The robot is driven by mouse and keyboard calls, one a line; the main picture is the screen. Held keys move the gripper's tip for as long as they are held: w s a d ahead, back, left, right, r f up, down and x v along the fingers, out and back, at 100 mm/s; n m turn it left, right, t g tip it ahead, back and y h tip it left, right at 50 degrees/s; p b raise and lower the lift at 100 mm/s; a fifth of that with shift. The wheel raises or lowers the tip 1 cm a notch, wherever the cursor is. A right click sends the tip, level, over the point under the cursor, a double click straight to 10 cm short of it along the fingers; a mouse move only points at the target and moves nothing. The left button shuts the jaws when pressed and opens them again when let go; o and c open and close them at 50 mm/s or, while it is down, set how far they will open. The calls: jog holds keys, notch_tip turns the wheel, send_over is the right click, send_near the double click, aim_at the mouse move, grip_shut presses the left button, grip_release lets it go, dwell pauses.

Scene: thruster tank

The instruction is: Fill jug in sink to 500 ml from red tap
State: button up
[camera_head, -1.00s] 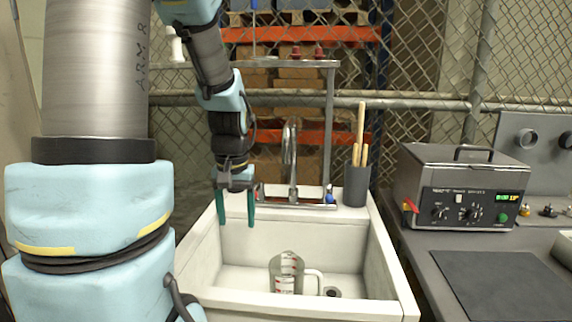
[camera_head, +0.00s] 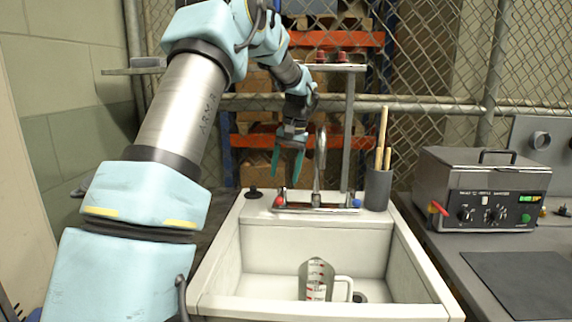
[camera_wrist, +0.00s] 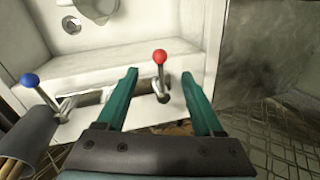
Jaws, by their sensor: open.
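The clear jug (camera_head: 316,280) with red markings and a handle stands upright in the white sink (camera_head: 268,240); its water level cannot be told. The red tap knob (camera_head: 280,201) is at the left of the metal faucet (camera_head: 318,165), and the blue knob (camera_head: 356,203) at its right. My gripper (camera_head: 287,178) is open and empty above the red knob. In the wrist view, the red tap knob (camera_wrist: 159,57) on its lever shows between and just beyond the green fingertips of my gripper (camera_wrist: 160,72), apart from both. The jug (camera_wrist: 97,8) shows partly at the top edge.
A dark pot with wooden handles (camera_head: 378,188) stands right of the faucet. A metal post and shelf (camera_head: 335,67) rise behind it. A grey heated bath (camera_head: 485,190) sits on the right counter. A black plug (camera_head: 254,192) lies on the sink's back left corner.

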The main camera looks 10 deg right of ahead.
aim_at(281, 195)
jog(key=f, duration=0.2)
jog(key=a+f+p, duration=0.1)
jog(key=f, duration=0.5)
jog(key=shift+w+a+p, duration=0.25)
jog(key=shift+w+p, duration=0.05)
jog(key=shift+w, duration=0.05)
jog(key=shift+c, duration=0.2)
grip_shut()
